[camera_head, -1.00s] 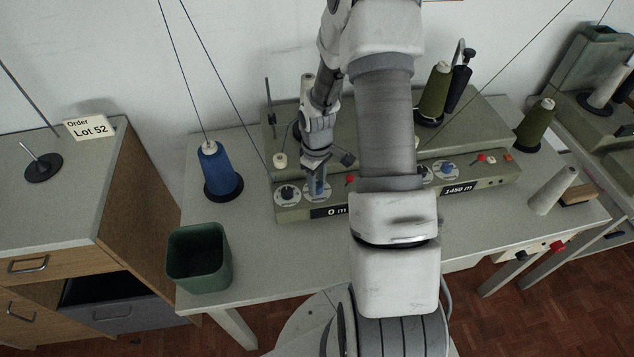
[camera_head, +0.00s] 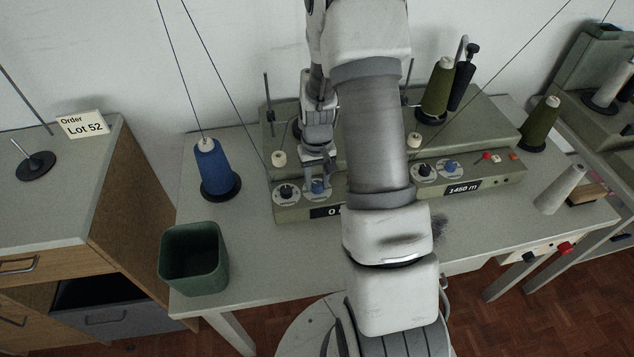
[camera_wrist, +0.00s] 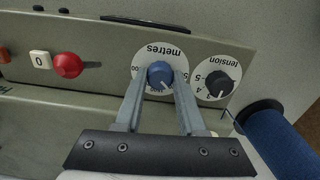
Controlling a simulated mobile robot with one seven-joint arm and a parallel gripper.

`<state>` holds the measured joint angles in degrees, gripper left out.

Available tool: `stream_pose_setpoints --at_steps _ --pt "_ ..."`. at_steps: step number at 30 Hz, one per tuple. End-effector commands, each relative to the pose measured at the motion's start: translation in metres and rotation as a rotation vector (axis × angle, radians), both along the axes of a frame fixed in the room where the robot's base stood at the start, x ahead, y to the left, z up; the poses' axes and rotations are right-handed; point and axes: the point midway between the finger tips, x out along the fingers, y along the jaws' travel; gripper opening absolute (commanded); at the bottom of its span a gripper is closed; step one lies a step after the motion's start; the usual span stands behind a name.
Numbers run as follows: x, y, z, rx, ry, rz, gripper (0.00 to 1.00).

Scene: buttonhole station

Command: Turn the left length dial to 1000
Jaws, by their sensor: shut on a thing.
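The left length dial is a blue knob (camera_wrist: 160,74) on a white disc marked "metres". It also shows in the head view (camera_head: 318,188), on the left front of the winder. My gripper (camera_wrist: 158,86) is shut on this blue knob, one finger on each side. In the head view my gripper (camera_head: 317,178) comes down on the dial from above. The left display (camera_head: 325,211) begins with "0"; the rest is hidden behind my arm. The numbers around the dial are mostly covered by the knob and fingers.
A black tension knob (camera_wrist: 219,84) is close beside the dial. The right display (camera_head: 463,188) reads 1450 m.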

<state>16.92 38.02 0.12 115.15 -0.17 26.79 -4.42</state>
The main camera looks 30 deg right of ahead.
Motion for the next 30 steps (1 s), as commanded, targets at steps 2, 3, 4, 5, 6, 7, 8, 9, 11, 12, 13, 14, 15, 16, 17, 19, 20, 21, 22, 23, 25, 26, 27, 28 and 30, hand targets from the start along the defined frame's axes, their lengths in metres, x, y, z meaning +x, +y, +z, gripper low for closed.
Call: stream_pose_setpoints --at_steps 2,3,4,5,6,7,8,9,11,12,13,14,15,16,17,19,20,21,22,23,25,26,27,28,30 --pt "-0.0006 0.0000 -0.0009 0.000 0.002 -0.025 0.00" --pt "-0.0007 0.0001 -0.0009 0.000 0.002 -0.036 0.00" --pt "-0.0008 0.0001 -0.0008 0.000 0.002 -0.043 0.00" --pt "-0.0008 0.0001 -0.0007 0.000 0.002 -0.049 0.00" --pt "-0.0009 0.0000 -0.0007 0.000 0.002 -0.055 0.00" --pt "-0.0009 0.0000 -0.0006 0.000 0.002 -0.059 0.00" --pt "-0.0009 0.0000 -0.0006 0.000 0.002 -0.062 0.00" --pt "-0.0010 0.0000 -0.0005 0.001 0.003 -0.065 0.00" --pt "-0.0010 -0.0001 -0.0005 0.001 0.003 -0.068 0.00" --pt "-0.0011 0.0000 -0.0004 0.001 0.003 -0.068 0.00" --pt "-0.0011 0.0000 -0.0004 0.001 0.003 -0.069 0.00" --pt "-0.0011 0.0000 -0.0004 0.001 0.003 -0.069 0.00" --pt "-0.0012 0.0001 -0.0004 0.001 0.003 -0.068 0.00" --pt "-0.0012 0.0000 -0.0004 0.001 0.003 -0.068 0.00" --pt "-0.0012 0.0000 -0.0004 0.001 0.003 -0.068 0.00" --pt "-0.0012 0.0001 -0.0005 0.001 0.003 -0.067 0.00" --pt "-0.0013 0.0001 -0.0005 0.001 0.004 -0.067 0.00" --pt "-0.0013 0.0001 -0.0005 0.001 0.004 -0.067 0.45" --pt "-0.0013 0.0001 -0.0005 0.001 0.004 -0.067 0.50" --pt "-0.0012 0.0001 -0.0005 0.001 0.003 -0.067 0.55" --pt "-0.0010 0.0000 -0.0004 0.001 0.003 -0.067 0.68" --pt "-0.0009 0.0001 -0.0004 0.001 0.003 -0.067 0.69" --pt "-0.0008 0.0001 -0.0003 0.000 0.002 -0.067 0.69" --pt "-0.0007 0.0001 -0.0003 0.000 0.002 -0.066 0.69" --pt "-0.0006 0.0000 -0.0003 0.000 0.002 -0.066 0.69"
